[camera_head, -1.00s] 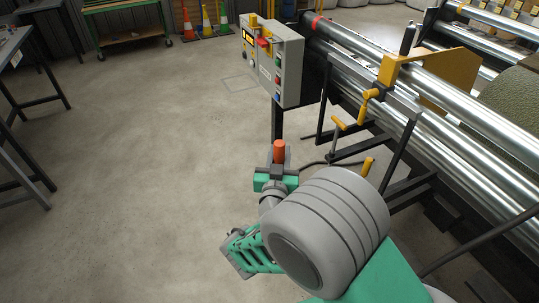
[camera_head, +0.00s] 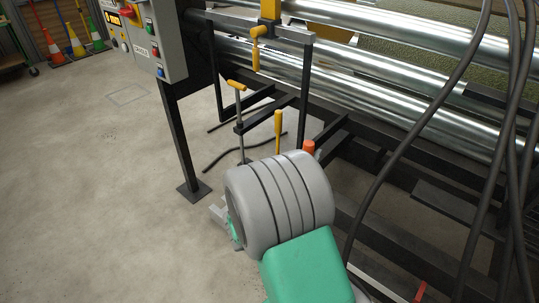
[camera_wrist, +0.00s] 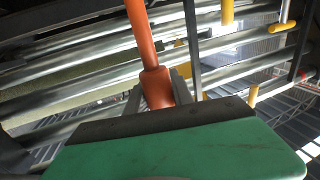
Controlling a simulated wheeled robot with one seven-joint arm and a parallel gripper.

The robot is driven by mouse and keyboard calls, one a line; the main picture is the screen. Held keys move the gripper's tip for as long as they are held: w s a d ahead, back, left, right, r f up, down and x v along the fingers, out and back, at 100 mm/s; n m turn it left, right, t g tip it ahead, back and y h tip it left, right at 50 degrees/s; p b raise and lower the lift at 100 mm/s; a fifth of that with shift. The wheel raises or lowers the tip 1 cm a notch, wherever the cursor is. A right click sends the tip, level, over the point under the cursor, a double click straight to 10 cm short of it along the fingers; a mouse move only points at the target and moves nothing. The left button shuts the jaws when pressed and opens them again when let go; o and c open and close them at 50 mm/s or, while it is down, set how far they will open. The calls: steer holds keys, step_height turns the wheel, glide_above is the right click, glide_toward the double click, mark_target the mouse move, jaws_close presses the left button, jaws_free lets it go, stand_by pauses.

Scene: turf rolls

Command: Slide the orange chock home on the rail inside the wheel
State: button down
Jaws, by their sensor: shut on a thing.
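My gripper (camera_wrist: 158,90) is shut on an orange piece (camera_wrist: 138,22), which has a thick round end between the jaws and a thinner bar running up out of the wrist view. In the head view only a short orange end (camera_head: 308,147) shows, just beyond my grey arm joint. That joint hides my gripper there. I cannot tell from these pictures whether the piece is the chock itself or its handle. No wheel or rail for it can be made out clearly.
A machine with long shiny rollers (camera_head: 400,95) and a dark frame fills the right. Yellow-handled cranks (camera_head: 277,130) stick up near my arm. A grey control box (camera_head: 150,40) stands at upper left. Black cables (camera_head: 440,110) hang at right.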

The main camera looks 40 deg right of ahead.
steer(key=s+d+f+m+g+h+b, duration=0.1)
steer(key=s+d+f+m+g+b, duration=0.2)
steer(key=s+d+f+g+b, duration=0.5)
steer(key=shift+d+r+t+p, duration=0.75)
steer(key=shift+d+t+p, duration=0.95)
steer(key=shift+d+p, duration=3.7)
steer(key=w+f+b, duration=0.3)
steer(key=w+b, duration=0.2)
steer(key=b, duration=0.2)
steer(key=shift+w+d, duration=0.3)
steer(key=shift+d, duration=0.15)
steer(key=shift+r, duration=0.1)
